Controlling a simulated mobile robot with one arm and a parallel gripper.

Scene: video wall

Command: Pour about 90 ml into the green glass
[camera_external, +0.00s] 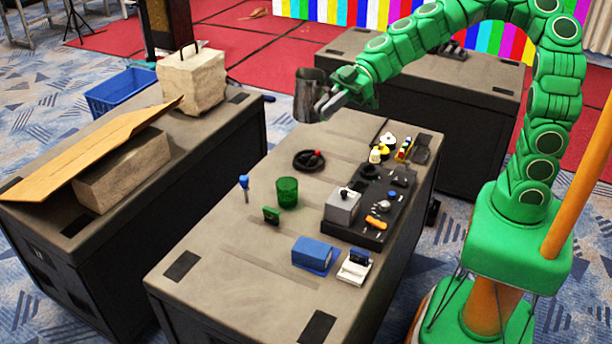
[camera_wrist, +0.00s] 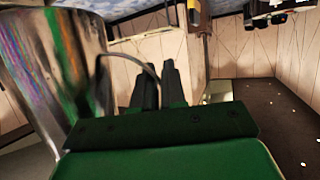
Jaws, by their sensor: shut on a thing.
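The green glass (camera_external: 287,192) stands upright on the grey-topped middle case (camera_external: 250,258). Its contents cannot be made out. My gripper (camera_external: 330,107) is shut on a dark metal pitcher (camera_external: 309,92) and holds it in the air above the far part of the case, higher than the glass and beyond it. The pitcher looks close to upright. In the wrist view, the shiny pitcher (camera_wrist: 62,70) fills the left side, and its thin handle runs to my dark fingers (camera_wrist: 160,88). The pitcher's inside is hidden.
A small green block (camera_external: 271,215) and a blue-topped item (camera_external: 244,184) stand near the glass. A black ring (camera_external: 309,160) lies behind it. A black tray (camera_external: 350,234) with small parts and a blue box (camera_external: 312,252) lie to the right. The case's front left is clear.

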